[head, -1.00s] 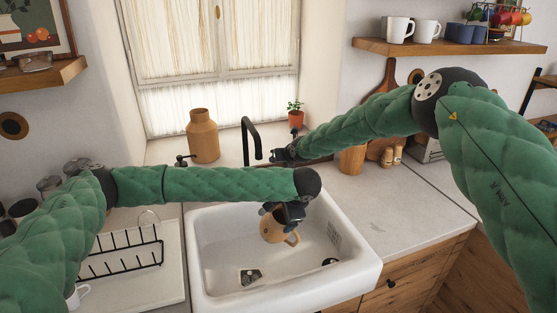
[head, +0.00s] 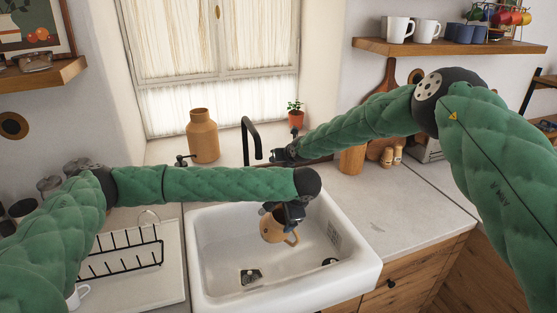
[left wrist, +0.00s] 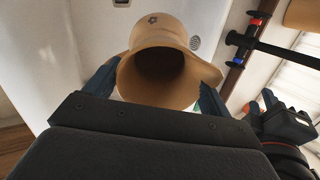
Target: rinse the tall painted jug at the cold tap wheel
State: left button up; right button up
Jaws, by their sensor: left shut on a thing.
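The tan jug (head: 272,230) hangs over the sink basin, tilted, with a small dark painted mark on its side in the left wrist view (left wrist: 160,42). Its dark open mouth faces the wrist camera. My left gripper (head: 287,213) is shut on the jug, one finger on each side. The black tap (head: 250,135) stands behind the sink, and no water stream shows. Red and blue marked tap wheels show in the left wrist view; the blue one (left wrist: 235,66) is the cold wheel. My right gripper (head: 284,155) is beside the tap; its fingers are too small to read.
The white sink (head: 225,285) lies below the jug with a drain in its floor. A black dish rack (head: 122,252) stands at left. A tan vase (head: 203,135) and a potted plant (head: 296,115) stand behind. The right counter (head: 385,210) is mostly clear.

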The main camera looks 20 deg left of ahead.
pick_arm(q)
jog(key=shift+r, duration=0.15)
jog(key=shift+s+d+r+p, duration=0.65)
jog(key=shift+r+p, duration=0.15)
jog(key=shift+p, duration=0.3)
jog(key=s+d+r+p, duration=0.2)
jog(key=p, duration=0.1)
jog(key=shift+s+d+r, duration=0.15)
dwell(0.5)
